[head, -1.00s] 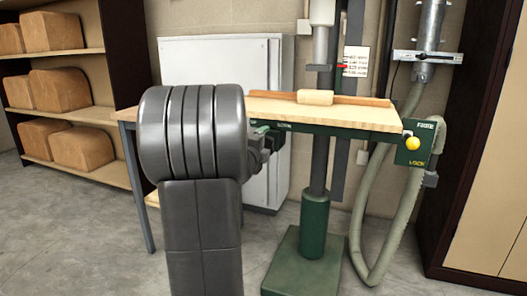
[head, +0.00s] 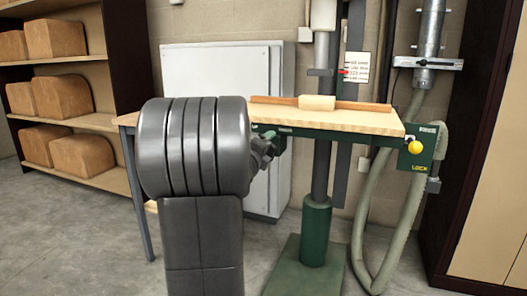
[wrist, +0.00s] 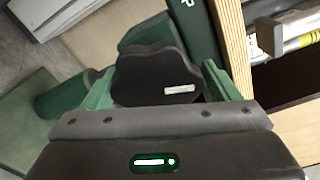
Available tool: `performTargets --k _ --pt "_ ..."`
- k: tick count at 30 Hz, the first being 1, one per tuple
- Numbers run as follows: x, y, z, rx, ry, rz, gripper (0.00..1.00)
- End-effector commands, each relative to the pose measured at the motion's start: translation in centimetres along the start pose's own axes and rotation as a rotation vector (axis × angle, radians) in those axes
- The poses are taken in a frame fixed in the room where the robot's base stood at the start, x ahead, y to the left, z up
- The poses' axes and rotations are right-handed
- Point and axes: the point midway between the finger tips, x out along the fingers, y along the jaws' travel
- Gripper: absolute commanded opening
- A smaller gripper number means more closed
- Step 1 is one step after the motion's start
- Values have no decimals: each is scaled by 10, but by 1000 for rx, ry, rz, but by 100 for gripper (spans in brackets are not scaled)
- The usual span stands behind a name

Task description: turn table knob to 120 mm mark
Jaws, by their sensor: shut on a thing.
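In the wrist view the dark lobed knob (wrist: 158,72), with a small pale mark, sits between the green fingers of my gripper (wrist: 160,88). The gripper is shut on it. In the head view my arm hides the knob, and only part of my gripper (head: 268,137) shows at the left end of the green table frame. The card's figures are too small to read.
A yellow lock knob (head: 415,147) is on the table's right end. A wooden fence (head: 365,106) and a pale block (head: 317,102) lie on top. A hose (head: 366,240) hangs at right. A white cabinet (head: 222,62) stands behind; open floor is at left.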

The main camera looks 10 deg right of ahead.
Motion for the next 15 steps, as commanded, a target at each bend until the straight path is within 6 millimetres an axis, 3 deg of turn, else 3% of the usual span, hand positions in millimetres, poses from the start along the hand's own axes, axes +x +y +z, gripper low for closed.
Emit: performTargets --k 1,2,3,5,11,15 --pt "1 -16 2 4 0 -29 59" --pt "1 -16 2 4 0 -29 59" --pt "1 -16 2 4 0 -29 86" --pt "1 -16 2 4 0 -28 97" --pt "0 -15 2 5 -1 -26 97" --pt "-11 -14 4 6 -3 -23 97"
